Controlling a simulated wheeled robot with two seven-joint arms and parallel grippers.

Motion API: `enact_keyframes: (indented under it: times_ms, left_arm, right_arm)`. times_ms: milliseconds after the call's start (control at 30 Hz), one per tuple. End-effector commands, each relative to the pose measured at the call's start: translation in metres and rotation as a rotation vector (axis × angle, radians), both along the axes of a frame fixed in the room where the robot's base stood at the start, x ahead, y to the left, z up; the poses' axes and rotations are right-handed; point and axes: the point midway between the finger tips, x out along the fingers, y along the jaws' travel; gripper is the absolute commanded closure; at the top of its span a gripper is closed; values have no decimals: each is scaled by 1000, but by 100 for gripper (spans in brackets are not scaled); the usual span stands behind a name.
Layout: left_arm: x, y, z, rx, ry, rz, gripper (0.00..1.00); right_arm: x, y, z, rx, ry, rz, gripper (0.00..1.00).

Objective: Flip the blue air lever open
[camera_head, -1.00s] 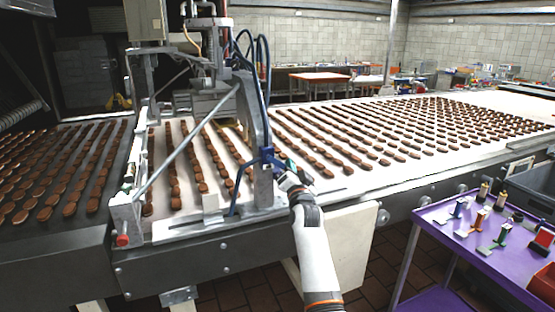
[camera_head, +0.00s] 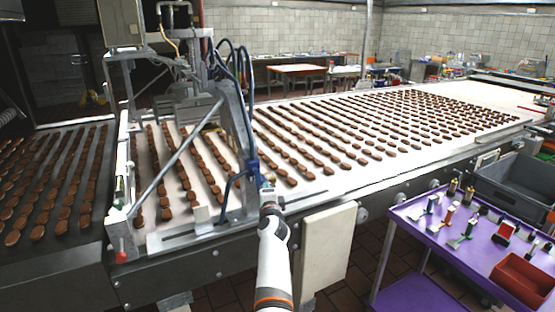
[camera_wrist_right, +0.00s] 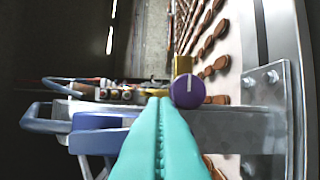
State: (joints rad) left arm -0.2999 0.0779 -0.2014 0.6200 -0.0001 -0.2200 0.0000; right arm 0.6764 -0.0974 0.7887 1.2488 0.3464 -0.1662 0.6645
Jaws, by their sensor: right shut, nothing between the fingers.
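The blue air lever (camera_head: 250,167) appears to be the blue part on the upright post of the depositing machine, at the conveyor's near side. In the right wrist view a blue block with a looped handle (camera_wrist_right: 98,124) lies left of my fingers. I cannot tell which blue part is the lever itself. My right gripper (camera_head: 267,188) is beside the post, close to the blue parts. Its teal fingers (camera_wrist_right: 160,105) are pressed together and empty. They overlap the blue block's right end in the picture; contact is unclear. My left gripper is not in view.
A purple knob (camera_wrist_right: 188,91) sits right of the fingertips, by a metal bracket (camera_wrist_right: 240,128). Rows of brown biscuits cover the white conveyor (camera_head: 330,185). A purple cart (camera_head: 425,232) with small tools and a red bin stands at the right. A grey crate (camera_head: 515,180) is behind it.

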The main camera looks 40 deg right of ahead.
Motion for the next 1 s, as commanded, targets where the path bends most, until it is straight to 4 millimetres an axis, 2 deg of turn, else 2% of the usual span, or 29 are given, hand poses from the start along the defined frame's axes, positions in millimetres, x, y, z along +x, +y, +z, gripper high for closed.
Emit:
enact_keyframes:
  times_ms: [33, 233, 1000]
  left_arm:
    - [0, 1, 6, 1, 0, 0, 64]
    - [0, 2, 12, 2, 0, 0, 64]
    - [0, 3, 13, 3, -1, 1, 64]
  right_arm:
    - [1, 3, 3, 23, -5, 2, 100]
    - [2, 6, 0, 77, -19, 2, 100]
    - [2, 5, -1, 93, -23, 2, 100]
